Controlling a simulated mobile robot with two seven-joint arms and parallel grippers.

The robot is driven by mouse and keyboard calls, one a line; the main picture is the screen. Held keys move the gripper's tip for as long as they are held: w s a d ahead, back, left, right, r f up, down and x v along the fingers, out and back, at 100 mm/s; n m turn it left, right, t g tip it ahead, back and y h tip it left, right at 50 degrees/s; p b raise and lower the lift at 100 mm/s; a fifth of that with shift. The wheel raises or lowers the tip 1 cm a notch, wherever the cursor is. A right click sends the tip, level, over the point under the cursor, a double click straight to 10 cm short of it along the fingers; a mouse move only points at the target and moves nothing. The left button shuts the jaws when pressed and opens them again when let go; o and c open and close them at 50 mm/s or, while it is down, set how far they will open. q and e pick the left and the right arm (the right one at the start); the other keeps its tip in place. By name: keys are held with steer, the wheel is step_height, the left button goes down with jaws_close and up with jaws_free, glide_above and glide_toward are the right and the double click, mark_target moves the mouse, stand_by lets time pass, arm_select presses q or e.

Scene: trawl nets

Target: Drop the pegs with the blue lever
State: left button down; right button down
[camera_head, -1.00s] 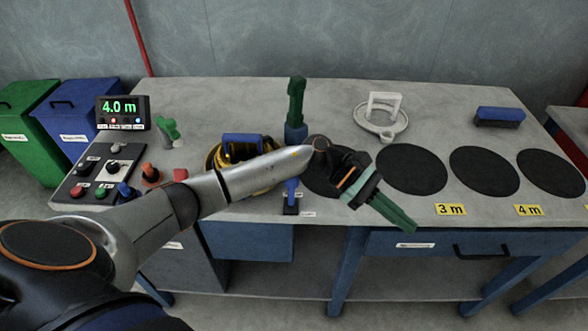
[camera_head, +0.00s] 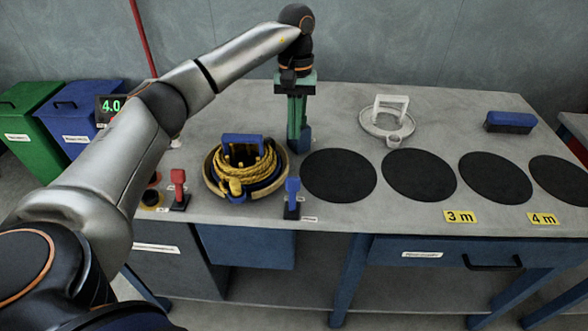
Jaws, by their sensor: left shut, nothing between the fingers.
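The blue lever (camera_head: 292,190) stands upright on a small dark base near the table's front edge, right of the rope tub. My left gripper (camera_head: 297,138) has green fingers that point down, shut and empty, above and behind the blue lever and apart from it. The fingers overlap a blue post (camera_head: 306,137) behind them; I cannot tell whether they touch it. I cannot make out any pegs. My right gripper is out of view.
A round tub with yellow rope (camera_head: 240,178) and a red lever (camera_head: 179,185) are left of the blue lever. Black discs (camera_head: 338,175) lie to the right. My left arm hides most of the control panel.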

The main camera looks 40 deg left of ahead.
mark_target(293, 193)
arm_select(q)
steer(key=f, duration=0.3)
steer(key=s+f, duration=0.1)
steer(key=f, duration=0.2)
steer(key=d+f, duration=0.1)
steer(key=f, duration=0.3)
steer(key=shift+s+p, duration=0.2)
steer(key=shift+p, duration=0.15)
steer(key=shift+s+d+r+p, duration=0.3)
steer(key=shift+s+r, duration=0.1)
steer(key=shift+s, duration=0.1)
steer(key=shift+s+d+r+p, duration=0.3)
steer(key=shift+s+r, duration=0.1)
steer(key=shift+s, duration=0.1)
steer(key=shift+s+d+r, duration=0.2)
steer(key=shift+s+d, duration=0.05)
steer(key=shift+s, duration=0.2)
